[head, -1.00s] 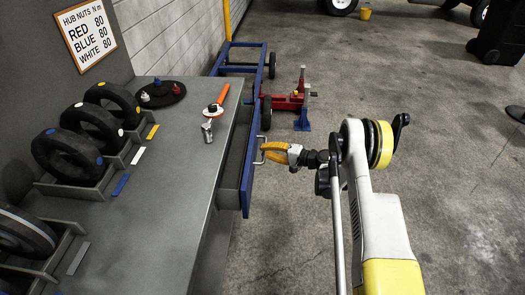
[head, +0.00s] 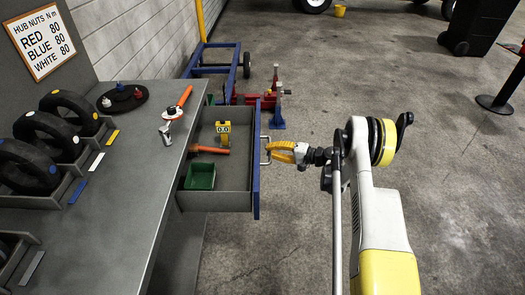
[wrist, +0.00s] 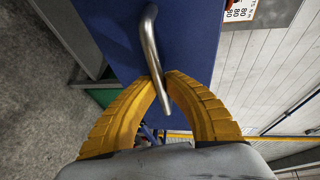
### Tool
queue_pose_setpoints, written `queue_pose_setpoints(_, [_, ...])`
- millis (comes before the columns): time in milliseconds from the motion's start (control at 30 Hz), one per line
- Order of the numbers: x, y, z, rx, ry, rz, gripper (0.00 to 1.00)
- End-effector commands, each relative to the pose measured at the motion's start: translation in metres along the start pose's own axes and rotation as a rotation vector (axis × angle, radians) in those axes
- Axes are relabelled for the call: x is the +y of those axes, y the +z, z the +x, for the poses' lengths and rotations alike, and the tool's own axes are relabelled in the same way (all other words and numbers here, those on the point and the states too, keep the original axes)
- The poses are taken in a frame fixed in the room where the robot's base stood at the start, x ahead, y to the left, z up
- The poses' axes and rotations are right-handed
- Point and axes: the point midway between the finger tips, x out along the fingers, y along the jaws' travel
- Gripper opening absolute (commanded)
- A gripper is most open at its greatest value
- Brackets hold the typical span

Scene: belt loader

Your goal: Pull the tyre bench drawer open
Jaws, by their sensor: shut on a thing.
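The tyre bench drawer (head: 228,199) stands well out from the bench in the head view, its blue front (head: 256,180) facing right. Inside lie a green tray (head: 200,176), an orange-handled tool (head: 209,150) and a yellow device (head: 223,132). My gripper (head: 272,150) has yellow fingers shut on the metal drawer handle (head: 265,144). In the wrist view the handle (wrist: 151,45) runs between the two fingertips (wrist: 166,90), in front of the blue drawer front (wrist: 190,30).
The grey bench top (head: 130,210) holds several tyres (head: 75,108) in racks, a torque tool (head: 176,108) and a dark round dish (head: 122,98). A blue frame (head: 215,68) and red jack (head: 250,98) stand behind the drawer.

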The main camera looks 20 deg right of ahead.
Motion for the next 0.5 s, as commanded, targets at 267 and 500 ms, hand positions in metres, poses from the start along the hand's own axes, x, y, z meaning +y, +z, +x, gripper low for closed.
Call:
queue_pose_setpoints(267, [0.002,-0.007,-0.014,0.004,-0.001,0.000,0.00])
queue_pose_setpoints(500, [0.003,-0.007,-0.015,0.003,-0.001,0.000,0.00])
